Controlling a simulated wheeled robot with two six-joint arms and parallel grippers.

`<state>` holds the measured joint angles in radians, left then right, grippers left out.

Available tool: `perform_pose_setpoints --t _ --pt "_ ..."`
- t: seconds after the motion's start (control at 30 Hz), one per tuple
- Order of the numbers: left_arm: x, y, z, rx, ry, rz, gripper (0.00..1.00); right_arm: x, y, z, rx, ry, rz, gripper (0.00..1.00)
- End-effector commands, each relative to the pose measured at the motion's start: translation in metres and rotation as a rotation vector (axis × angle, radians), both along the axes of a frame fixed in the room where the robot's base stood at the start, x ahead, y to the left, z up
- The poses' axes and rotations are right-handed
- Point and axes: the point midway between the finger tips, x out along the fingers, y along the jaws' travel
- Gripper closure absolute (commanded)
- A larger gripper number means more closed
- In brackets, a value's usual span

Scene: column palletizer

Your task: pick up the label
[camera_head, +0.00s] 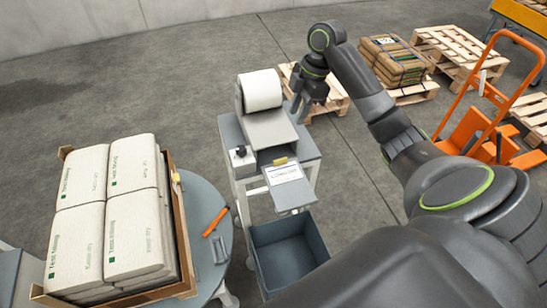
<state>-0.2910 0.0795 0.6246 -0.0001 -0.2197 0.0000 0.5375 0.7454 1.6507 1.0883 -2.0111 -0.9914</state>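A white label (284,174) with dark print lies on the small grey front shelf (293,196) of the label printer stand. A white paper roll (262,90) sits at the top of the printer (267,130). My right gripper (301,112) hangs beside the paper roll, to its right, behind and above the label and apart from it. Its fingers are dark and small in the picture, so I cannot tell whether they are open or shut. My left gripper is not in view.
Stacked white sacks (132,222) fill a wooden crate at left. A round grey table (203,199) beside it carries an orange-handled tool (215,221). A grey bin (290,254) is under the shelf. Pallets (452,45) and an orange pallet truck (480,125) stand at right.

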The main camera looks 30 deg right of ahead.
Motion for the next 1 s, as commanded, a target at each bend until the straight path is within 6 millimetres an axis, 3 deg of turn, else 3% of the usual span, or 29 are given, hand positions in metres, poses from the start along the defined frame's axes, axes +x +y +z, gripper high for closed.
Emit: perform_pose_setpoints --t 0.2,0.4,0.57,0.7,1.0 --pt "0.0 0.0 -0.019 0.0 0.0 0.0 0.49 0.001 0.005 -0.025 0.001 0.002 0.0 0.71" --pt "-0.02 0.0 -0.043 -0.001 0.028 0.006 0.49 0.003 0.013 -0.056 0.001 0.001 -0.001 0.71" --pt "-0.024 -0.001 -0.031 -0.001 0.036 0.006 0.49 0.004 0.023 -0.082 0.006 0.005 -0.001 0.71" --pt "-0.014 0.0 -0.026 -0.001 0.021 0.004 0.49 0.006 0.029 -0.105 0.004 0.005 -0.002 0.71" --pt "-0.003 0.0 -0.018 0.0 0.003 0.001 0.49 0.008 0.032 -0.128 0.003 0.004 -0.003 0.71"
